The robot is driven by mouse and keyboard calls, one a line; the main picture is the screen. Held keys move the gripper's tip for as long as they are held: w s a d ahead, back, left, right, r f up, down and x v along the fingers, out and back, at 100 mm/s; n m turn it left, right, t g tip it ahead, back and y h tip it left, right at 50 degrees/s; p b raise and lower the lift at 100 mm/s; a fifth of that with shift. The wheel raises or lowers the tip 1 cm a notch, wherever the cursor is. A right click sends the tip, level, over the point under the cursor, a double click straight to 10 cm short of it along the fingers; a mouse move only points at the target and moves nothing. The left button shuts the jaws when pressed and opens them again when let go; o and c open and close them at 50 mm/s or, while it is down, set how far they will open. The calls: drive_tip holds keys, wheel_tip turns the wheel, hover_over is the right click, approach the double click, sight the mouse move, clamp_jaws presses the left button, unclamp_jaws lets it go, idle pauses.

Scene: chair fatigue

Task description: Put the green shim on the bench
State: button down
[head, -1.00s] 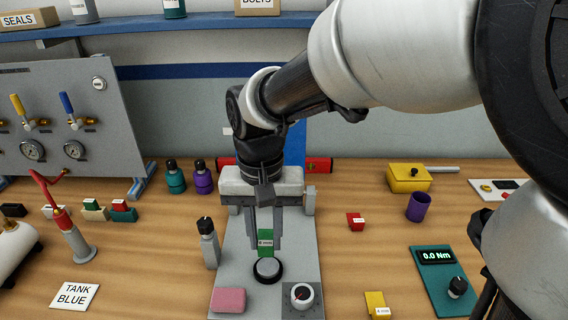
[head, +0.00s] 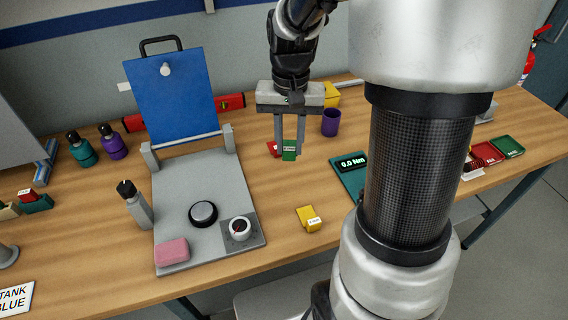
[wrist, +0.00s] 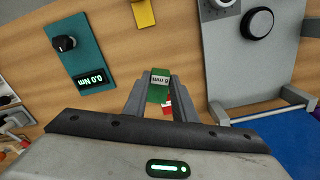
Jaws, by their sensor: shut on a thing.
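The green shim (head: 289,150) is a small green block with a white label. The wooden bench (head: 268,203) lies below. A red shim (head: 273,148) is just left of the green one in the head view, partly hidden by my finger. I cannot tell how high the green shim is above the bench.
The grey fixture (head: 180,205) with a blue back panel (head: 172,98) stands to the left. A yellow shim (head: 308,219), a purple cup (head: 331,123) and a teal torque meter (head: 349,181) are nearby. Bare bench lies between the fixture and the yellow shim.

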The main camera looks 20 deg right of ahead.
wheel_tip(320, 180, down, 10)
drive_tip(key=shift+r+b, duration=0.1)
drive_tip(key=shift+b, duration=0.55)
drive_tip(key=c, duration=1.5)
unclamp_jaws()
drive_tip(key=shift+o, duration=0.2)
